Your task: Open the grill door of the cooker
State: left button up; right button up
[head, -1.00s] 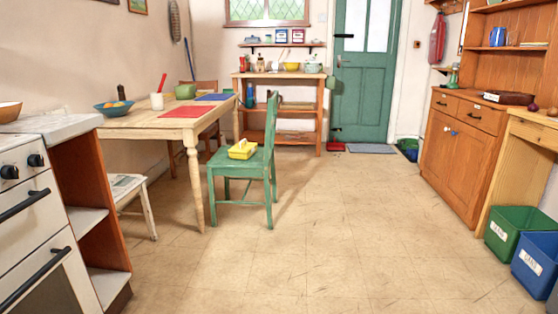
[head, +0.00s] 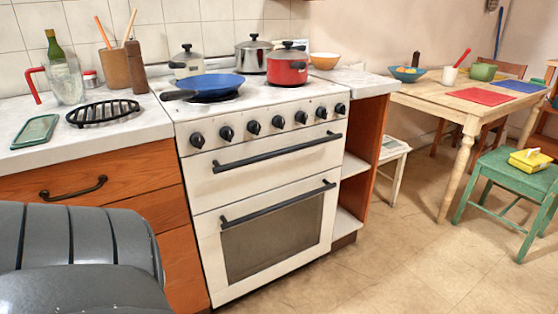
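The white cooker (head: 265,190) stands left of centre in the head view, with a row of black knobs along its front. The grill door (head: 270,168) is the upper white panel under the knobs, and it is shut. Its long black bar handle (head: 278,153) runs across the top of the panel. Below it is the oven door (head: 272,243), also shut, with a dark window and its own black handle (head: 278,203). Neither of my grippers is in view. Nothing covers the grill door.
A blue frying pan (head: 210,87), a red pot (head: 287,68) and steel pots stand on the hob. A worktop (head: 90,140) adjoins on the left, over wooden drawers (head: 100,195). Floor (head: 390,255) in front and right is clear. A table (head: 440,103) and green chair (head: 515,172) stand right.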

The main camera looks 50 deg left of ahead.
aim_at(222, 176)
jog(key=u, duration=1.65)
